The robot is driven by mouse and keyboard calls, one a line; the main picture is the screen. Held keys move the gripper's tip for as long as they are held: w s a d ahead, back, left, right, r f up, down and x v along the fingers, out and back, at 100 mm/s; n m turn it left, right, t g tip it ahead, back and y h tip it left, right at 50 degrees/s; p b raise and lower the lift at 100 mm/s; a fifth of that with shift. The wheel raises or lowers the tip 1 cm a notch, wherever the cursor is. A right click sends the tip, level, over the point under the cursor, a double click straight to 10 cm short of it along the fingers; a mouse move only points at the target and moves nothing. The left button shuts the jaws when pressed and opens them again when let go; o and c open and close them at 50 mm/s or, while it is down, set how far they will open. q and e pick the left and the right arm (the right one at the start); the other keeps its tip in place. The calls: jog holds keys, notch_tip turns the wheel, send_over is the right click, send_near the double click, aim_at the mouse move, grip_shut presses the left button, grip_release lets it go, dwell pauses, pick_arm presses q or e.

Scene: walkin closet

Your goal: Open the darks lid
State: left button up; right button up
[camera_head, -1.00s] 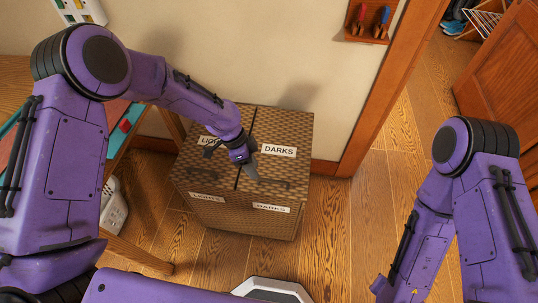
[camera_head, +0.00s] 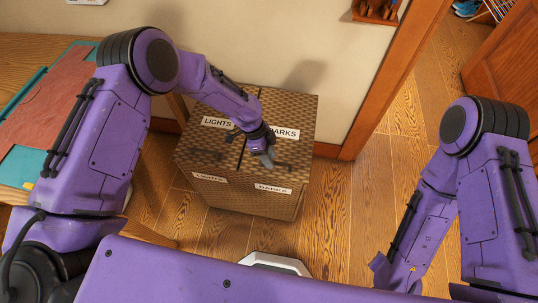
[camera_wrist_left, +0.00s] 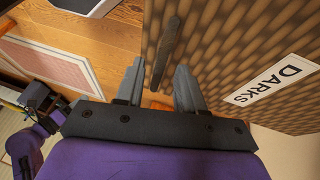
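A brown woven hamper (camera_head: 240,203) stands on the floor against the wall, with a lights lid (camera_head: 205,150) on the left and a darks lid (camera_head: 298,115) on the right. Both lids look shut. The darks lid has a white DARKS label and a dark bar handle near its front edge; the handle (camera_wrist_left: 166,50) shows in the left wrist view. My left gripper (camera_head: 268,158) is over the darks lid and covers part of its label. In the left wrist view its fingers are apart, with the handle just ahead between them; contact cannot be told. My right gripper is out of view.
A table (camera_head: 165,237) with a reddish board and teal mat stands at the left, beside the hamper. A wooden door frame (camera_head: 392,85) rises behind right. The wooden floor (camera_head: 335,215) right of the hamper is clear.

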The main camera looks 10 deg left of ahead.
pick_arm(q)
grip_shut()
jog(key=shift+r, duration=0.15)
jog(key=w+r+p, duration=0.2)
jog(key=w+r, duration=0.3)
jog(key=r, duration=0.5)
jog(key=w+r+p, duration=0.3)
jog(key=w+r, duration=0.2)
jog(key=r, duration=0.5)
jog(key=shift+a, duration=0.15)
jog(key=shift+w+f, duration=0.1)
